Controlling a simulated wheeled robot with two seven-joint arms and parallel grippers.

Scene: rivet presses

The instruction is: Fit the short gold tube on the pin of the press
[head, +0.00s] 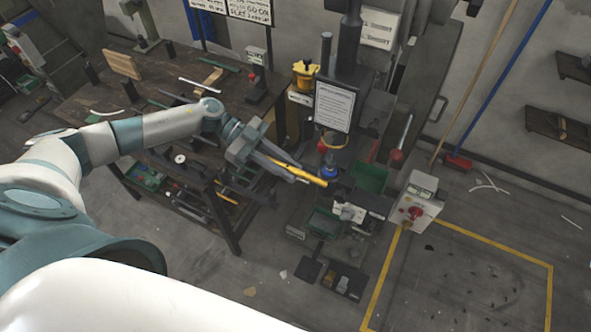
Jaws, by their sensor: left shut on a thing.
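My left arm reaches in from the left, and its gripper (294,173) is shut on a gold tube (312,179). The tube is slender and slants down to the right, its free end sticking out past the fingers. The press (349,62) stands just beyond and to the right, a tall dark column with a white notice on its front. The tube's end appears in front of the press's lower part, near a small blue part (329,171); I cannot tell whether they touch. I cannot make out the pin. My right gripper is not in view.
A dark workbench (150,90) with tools stands behind my left arm. A green bin (370,177) and a grey control box with a red knob (412,212) are right of the tube. Another green tray (324,223) sits below.

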